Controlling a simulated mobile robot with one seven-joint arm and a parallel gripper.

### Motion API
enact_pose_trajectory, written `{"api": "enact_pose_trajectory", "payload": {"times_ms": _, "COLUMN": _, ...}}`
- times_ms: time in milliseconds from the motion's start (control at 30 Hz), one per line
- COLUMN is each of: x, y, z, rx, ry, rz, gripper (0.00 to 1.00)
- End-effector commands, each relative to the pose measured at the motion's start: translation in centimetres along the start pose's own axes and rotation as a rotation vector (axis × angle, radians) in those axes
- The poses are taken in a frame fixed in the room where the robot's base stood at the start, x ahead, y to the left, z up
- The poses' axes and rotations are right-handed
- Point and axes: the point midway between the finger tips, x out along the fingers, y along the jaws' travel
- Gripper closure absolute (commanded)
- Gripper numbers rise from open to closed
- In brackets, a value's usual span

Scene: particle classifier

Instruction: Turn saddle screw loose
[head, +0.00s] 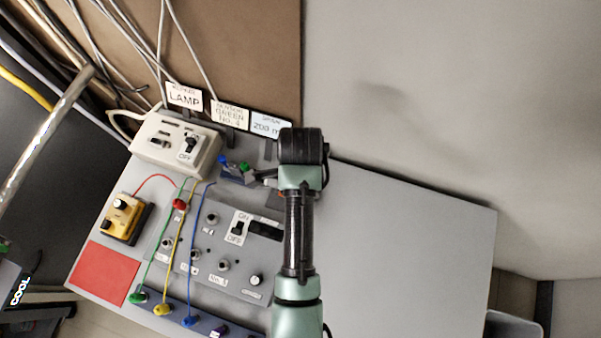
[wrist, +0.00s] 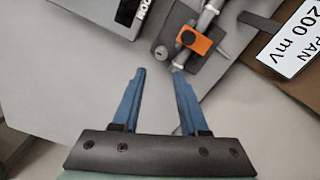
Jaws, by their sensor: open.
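In the wrist view my gripper (wrist: 158,72) is open, with two blue fingers apart and nothing between them. Just beyond the fingertips is a grey mount with a small slotted round screw head (wrist: 162,52). Beside it an orange clamp (wrist: 201,42) with a black centre sits on a grey rod. I cannot tell for certain which of these is the saddle screw. The fingertips look apart from both. In the head view my gripper (head: 262,181) is by the panel's back edge, partly hidden by my wrist, and the screw cannot be made out there.
A white switch box (head: 160,143), a yellow box (head: 124,218) and a grey control panel (head: 222,262) with cables stand on the left. Label cards, including the span card (wrist: 292,42), stand along the back. The grey tabletop (head: 410,240) is clear on the right.

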Motion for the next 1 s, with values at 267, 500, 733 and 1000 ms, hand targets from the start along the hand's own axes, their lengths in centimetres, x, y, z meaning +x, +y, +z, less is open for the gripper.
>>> {"api": "enact_pose_trajectory", "payload": {"times_ms": 267, "x": 5.9, "y": 0.0, "z": 0.0, "rx": -0.002, "ry": -0.001, "rz": 0.002, "gripper": 0.57}}
{"api": "enact_pose_trajectory", "payload": {"times_ms": 500, "x": 9.0, "y": -0.1, "z": 0.0, "rx": -0.002, "ry": 0.000, "rz": -0.002, "gripper": 0.57}}
{"api": "enact_pose_trajectory", "payload": {"times_ms": 733, "x": 10.0, "y": -0.1, "z": 0.0, "rx": -0.003, "ry": 0.001, "rz": -0.004, "gripper": 0.57}}
{"api": "enact_pose_trajectory", "payload": {"times_ms": 1000, "x": 9.9, "y": -0.1, "z": 0.0, "rx": -0.003, "ry": 0.000, "rz": -0.005, "gripper": 0.66}}
